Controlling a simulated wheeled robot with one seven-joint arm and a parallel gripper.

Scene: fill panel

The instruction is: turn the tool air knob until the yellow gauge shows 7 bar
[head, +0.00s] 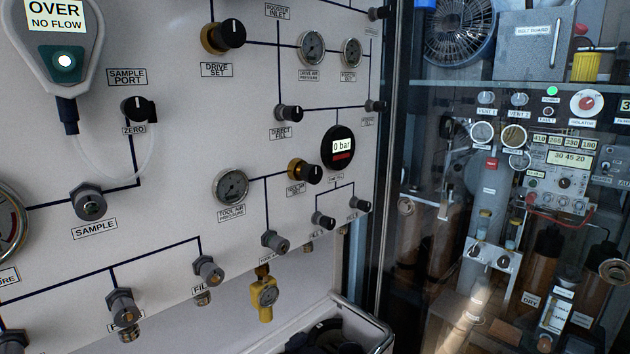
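The tool air knob (306,172) is a black knob with a brass collar, on the white panel right of centre. A small label, too small to read fully, sits below it. The yellow gauge (265,298) hangs below the panel's lower fittings, under a brass connector. Its dial is small and I cannot read its needle. The round tool air pressure gauge (230,187) sits left of the knob; its reading is also unclear. My gripper is not in view.
A digital display (341,147) above the knob reads 0 bar. The drive set knob (224,36) is higher up. A fitting (275,242) sits between knob and yellow gauge. A white bin (365,325) stands below. A glass-fronted cabinet (500,200) is at the right.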

